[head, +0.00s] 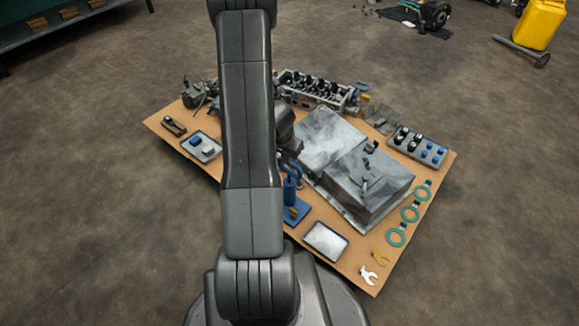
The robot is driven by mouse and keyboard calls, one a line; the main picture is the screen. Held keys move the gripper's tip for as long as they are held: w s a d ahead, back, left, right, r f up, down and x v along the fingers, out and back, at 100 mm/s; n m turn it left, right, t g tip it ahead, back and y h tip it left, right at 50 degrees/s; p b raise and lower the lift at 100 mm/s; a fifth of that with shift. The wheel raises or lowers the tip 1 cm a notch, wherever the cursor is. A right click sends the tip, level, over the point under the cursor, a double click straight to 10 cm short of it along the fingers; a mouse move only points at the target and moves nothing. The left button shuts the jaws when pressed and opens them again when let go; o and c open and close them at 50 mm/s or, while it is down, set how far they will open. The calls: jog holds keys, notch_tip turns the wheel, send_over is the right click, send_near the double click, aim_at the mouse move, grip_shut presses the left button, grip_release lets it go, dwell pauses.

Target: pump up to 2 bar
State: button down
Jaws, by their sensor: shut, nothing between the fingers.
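A blue hand pump (290,193) stands on a blue base (299,213) at the front middle of the board, partly hidden behind my arm. My gripper (291,151) is small and dark, just above the top of the pump and largely covered by my own arm. It is shut with nothing in it. I cannot tell whether it touches the pump's handle. No pressure gauge can be read in this view.

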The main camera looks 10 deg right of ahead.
aim_at(288, 173)
jog(key=shift+w+d+f, duration=0.1)
jog(key=shift+w+f, duration=0.1)
jog(key=shift+f, duration=0.45)
notch_tip(288, 173, down, 4)
jog(key=b, duration=0.5)
jog(key=shift+f, duration=0.25)
jog(key=shift+r, duration=0.25)
jog(key=shift+s+a+b, duration=0.2)
jog(key=shift+s+b, duration=0.05)
jog(key=shift+b, duration=0.05)
jog(key=shift+s+a+r+b, duration=0.25)
jog(key=shift+s+a+b, duration=0.15)
jog(key=shift+s, duration=0.1)
jog(key=shift+s+a+r+b, duration=0.25)
jog(key=shift+s+a+b, duration=0.05)
jog(key=shift+s+a, duration=0.15)
